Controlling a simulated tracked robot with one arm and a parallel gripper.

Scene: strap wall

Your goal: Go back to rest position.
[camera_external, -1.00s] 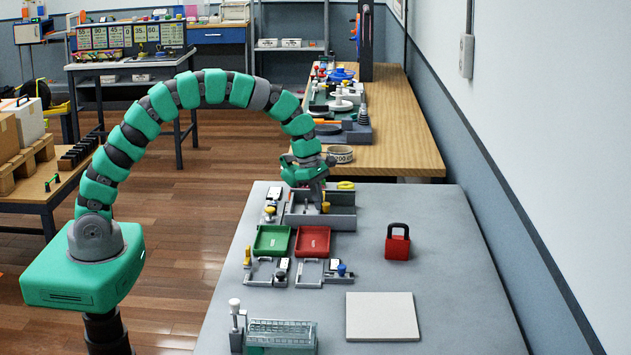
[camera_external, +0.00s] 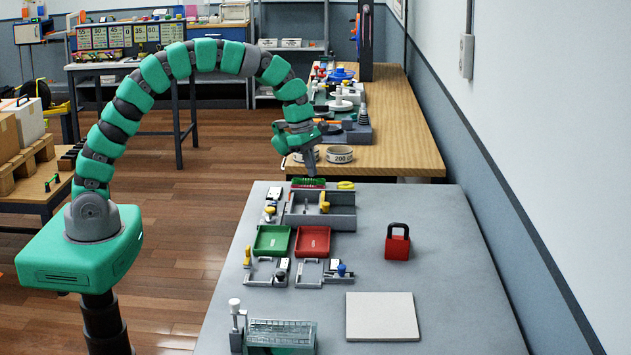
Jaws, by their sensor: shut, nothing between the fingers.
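My gripper (camera_external: 311,170) hangs at the end of my green and grey arm, pointing down. It is shut and empty, just above the far edge of the grey table (camera_external: 448,260). Below it are a small green and red item (camera_external: 308,183) and a grey divided tray (camera_external: 338,219). My arm arches up from the left and over to the table. The gripper looks apart from the things below it, though the small gap is hard to judge.
A green tray (camera_external: 272,240), a red tray (camera_external: 313,241), a red padlock (camera_external: 397,243), a white plate (camera_external: 381,317) and a clear box (camera_external: 281,334) stand on the grey table. A wooden bench (camera_external: 400,125) with several items lies behind. The grey table's right side is mostly bare.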

